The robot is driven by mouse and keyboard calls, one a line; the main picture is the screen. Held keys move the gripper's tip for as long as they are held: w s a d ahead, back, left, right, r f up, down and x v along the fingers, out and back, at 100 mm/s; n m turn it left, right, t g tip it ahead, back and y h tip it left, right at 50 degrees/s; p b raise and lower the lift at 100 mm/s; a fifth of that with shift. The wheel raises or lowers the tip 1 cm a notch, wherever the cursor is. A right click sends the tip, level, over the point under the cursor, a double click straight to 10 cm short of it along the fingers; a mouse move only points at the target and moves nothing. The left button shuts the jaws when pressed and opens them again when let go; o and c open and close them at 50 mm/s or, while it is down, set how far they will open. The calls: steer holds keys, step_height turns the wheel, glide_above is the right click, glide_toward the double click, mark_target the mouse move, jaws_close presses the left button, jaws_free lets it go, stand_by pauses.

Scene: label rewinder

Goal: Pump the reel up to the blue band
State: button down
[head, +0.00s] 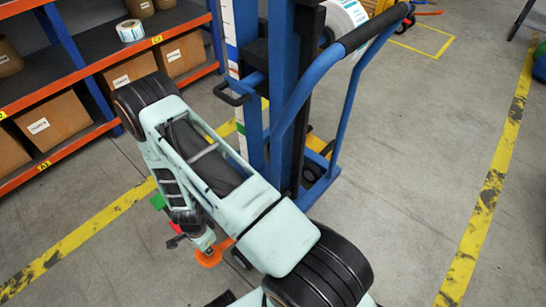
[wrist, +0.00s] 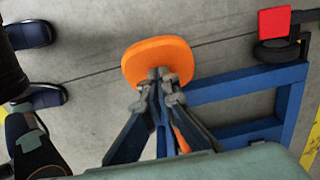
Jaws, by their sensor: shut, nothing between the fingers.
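A blue lift trolley (head: 281,70) stands at the centre of the head view. A label reel (head: 345,14) shows in part behind its mast. A white scale strip (head: 227,22) runs down the mast with a blue band (head: 232,53) on it; my arm covers its lower part. The round orange pedal (wrist: 150,52) is low beside the blue frame; it also shows in the head view (head: 208,259). My gripper (wrist: 161,74) is shut and empty, its fingertips overlapping the pedal's near edge. I cannot tell whether they touch it.
A red pad (wrist: 274,21) sits by a black wheel at the trolley leg (wrist: 245,82). A green pad (head: 157,201) shows beside my arm. Shelving with boxes (head: 50,117) stands at left. Dark shoe-like shapes (wrist: 30,35) lie left of the pedal. Floor at right is clear.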

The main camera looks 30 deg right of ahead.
steer(key=shift+r, duration=0.15)
step_height(320, 180, down, 16)
steer(key=b, duration=1.2)
step_height(320, 180, up, 16)
steer(key=p, duration=1.1)
steer(key=shift+p, duration=0.4)
steer(key=shift+r, duration=0.15)
